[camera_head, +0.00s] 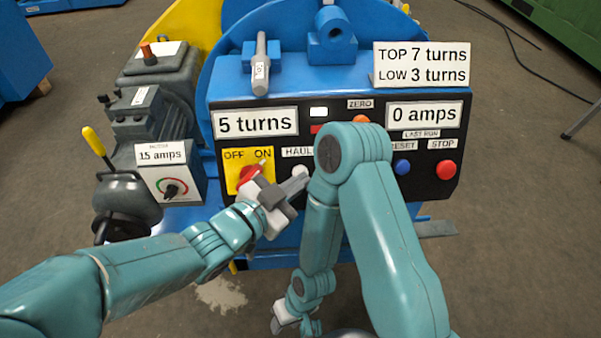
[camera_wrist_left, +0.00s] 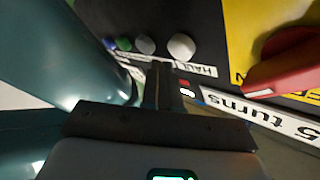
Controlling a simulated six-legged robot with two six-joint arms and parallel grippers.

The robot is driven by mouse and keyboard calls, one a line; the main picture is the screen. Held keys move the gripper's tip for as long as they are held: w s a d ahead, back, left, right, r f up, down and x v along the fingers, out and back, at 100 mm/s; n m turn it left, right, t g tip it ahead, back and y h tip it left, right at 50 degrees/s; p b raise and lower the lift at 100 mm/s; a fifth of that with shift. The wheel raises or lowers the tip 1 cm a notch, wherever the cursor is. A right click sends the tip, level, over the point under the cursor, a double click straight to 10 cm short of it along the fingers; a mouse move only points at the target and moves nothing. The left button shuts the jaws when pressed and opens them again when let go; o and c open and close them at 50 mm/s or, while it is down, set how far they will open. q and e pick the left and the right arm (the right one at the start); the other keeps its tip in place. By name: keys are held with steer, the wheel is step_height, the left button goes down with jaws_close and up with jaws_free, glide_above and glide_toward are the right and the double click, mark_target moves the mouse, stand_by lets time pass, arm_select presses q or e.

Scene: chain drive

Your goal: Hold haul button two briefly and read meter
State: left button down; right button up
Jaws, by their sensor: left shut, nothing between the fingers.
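The control panel (camera_head: 340,185) has a white haul button (camera_head: 300,172) beside the "HAUL" label. The second is hidden by my right arm in the head view. My left gripper (camera_head: 300,182) is shut and empty, its tips close to the haul buttons; I cannot tell whether they touch. Its fingers (camera_wrist_left: 162,82) also show in the wrist view. The amp meter (camera_head: 424,115) reads "0 amps". My right gripper (camera_head: 284,318) hangs low, jaws unclear.
The turns display (camera_head: 256,122) reads "5 turns". A red rotary switch (camera_head: 249,178) on a yellow OFF/ON plate sits left of my left gripper. Blue reset (camera_head: 402,167) and red stop (camera_head: 446,170) buttons are at right. A sign (camera_head: 422,66) reads "TOP 7 turns, LOW 3 turns".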

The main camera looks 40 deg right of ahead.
stand_by(0.4)
arm_select(q)
steer(key=shift+w+d+f, duration=0.2)
steer(key=shift+w, duration=0.15)
steer(key=shift+w+d+f, duration=0.2)
steer(key=shift+w, duration=0.2)
stand_by(1.9)
steer(key=shift+s, duration=0.1)
stand_by(2.1)
steer(key=shift+s+a+r, duration=0.4)
steer(key=shift+s, duration=0.2)
steer(key=shift+s, duration=0.1)
